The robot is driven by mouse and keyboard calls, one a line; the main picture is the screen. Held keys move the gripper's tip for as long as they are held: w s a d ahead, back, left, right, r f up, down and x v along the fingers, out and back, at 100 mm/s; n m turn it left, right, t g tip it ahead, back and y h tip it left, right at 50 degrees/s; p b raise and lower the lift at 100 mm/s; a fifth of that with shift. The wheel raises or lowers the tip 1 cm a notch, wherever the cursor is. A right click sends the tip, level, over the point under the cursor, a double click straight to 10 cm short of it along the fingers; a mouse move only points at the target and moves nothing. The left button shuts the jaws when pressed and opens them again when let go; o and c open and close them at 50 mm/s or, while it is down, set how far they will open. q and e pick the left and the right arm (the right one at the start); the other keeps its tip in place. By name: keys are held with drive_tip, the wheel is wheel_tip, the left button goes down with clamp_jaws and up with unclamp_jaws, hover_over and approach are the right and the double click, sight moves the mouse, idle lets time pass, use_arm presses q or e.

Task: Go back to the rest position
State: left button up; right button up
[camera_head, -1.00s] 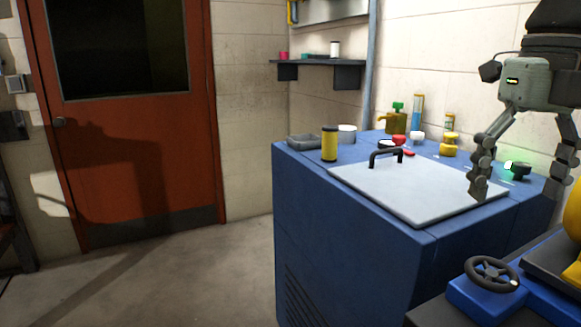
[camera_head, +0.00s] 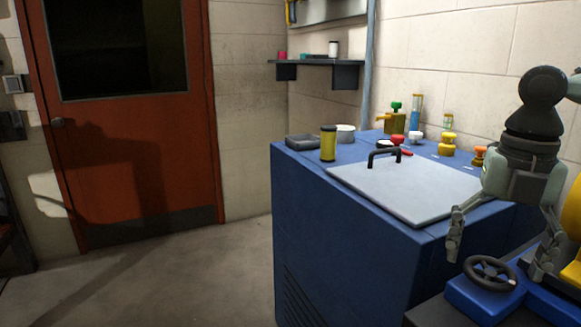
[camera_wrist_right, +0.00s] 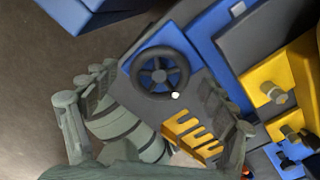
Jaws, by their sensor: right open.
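My right gripper (camera_head: 499,262) is open and empty, fingers pointing down, at the lower right of the head view. It is in front of the blue cabinet's right side, by the black handwheel (camera_head: 491,272) on its blue base. In the right wrist view the open fingers (camera_wrist_right: 155,115) show at left and right, with the handwheel (camera_wrist_right: 160,72) beyond them. No object is between the fingers. My left gripper is not in view.
The blue cabinet (camera_head: 330,225) carries a white lid (camera_head: 400,190) with a black handle, a yellow can (camera_head: 328,143), a grey tray (camera_head: 302,141) and several valves. A red door (camera_head: 140,130) is at the left. The floor (camera_head: 190,280) between is clear.

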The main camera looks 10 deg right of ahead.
drive_tip(key=m, duration=0.9)
drive_tip(key=shift+s, duration=0.1)
drive_tip(key=m, duration=0.4)
drive_tip(key=shift+m, duration=0.4)
drive_tip(key=m, duration=0.4)
drive_tip(key=shift+s, duration=0.1)
drive_tip(key=shift+r, duration=0.1)
